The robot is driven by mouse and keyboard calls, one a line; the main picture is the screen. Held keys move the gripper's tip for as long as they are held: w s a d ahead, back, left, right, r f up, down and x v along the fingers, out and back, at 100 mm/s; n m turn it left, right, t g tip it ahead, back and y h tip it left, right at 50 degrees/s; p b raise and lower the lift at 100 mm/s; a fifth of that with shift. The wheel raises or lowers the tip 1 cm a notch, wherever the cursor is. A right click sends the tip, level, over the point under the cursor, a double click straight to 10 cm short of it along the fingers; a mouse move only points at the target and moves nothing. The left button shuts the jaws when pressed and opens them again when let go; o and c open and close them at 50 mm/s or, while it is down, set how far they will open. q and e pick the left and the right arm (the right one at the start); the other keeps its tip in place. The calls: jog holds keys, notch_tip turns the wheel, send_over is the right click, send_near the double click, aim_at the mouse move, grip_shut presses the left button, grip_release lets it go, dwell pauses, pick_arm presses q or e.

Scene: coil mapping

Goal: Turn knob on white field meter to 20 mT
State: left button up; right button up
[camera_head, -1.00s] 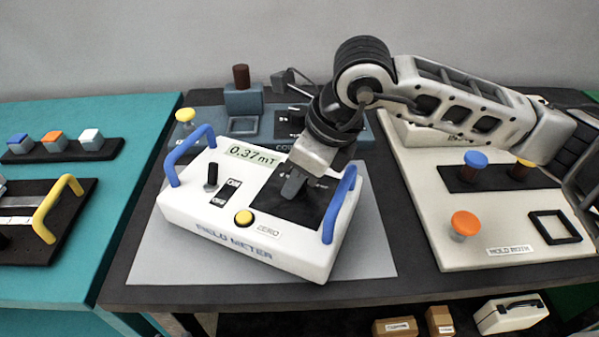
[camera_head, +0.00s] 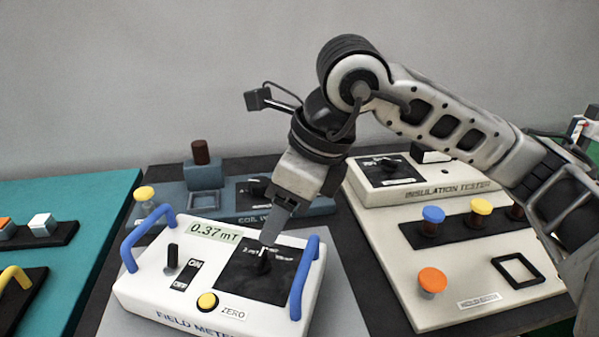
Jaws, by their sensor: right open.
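The white field meter (camera_head: 215,300) sits on a grey mat, with a blue handle on each side. Its display (camera_head: 213,231) reads 0.37 mT. The black range knob (camera_head: 264,262) stands on a black dial panel at the meter's right, with a white mark at its top. My right gripper (camera_head: 270,238) points down just above and behind the knob, its fingers seen nearly edge-on. Whether the fingertips touch the knob I cannot tell. My left gripper is not in view.
The blue coil unit (camera_head: 230,190) with a brown post stands behind the meter. The insulation tester (camera_head: 430,180) and a pale board with coloured knobs (camera_head: 440,300) lie to the right. A teal table (camera_head: 90,210) is at left.

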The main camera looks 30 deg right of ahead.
jog(key=v, duration=0.6)
jog(key=shift+r, duration=0.35)
jog(key=shift+s+d, duration=0.1)
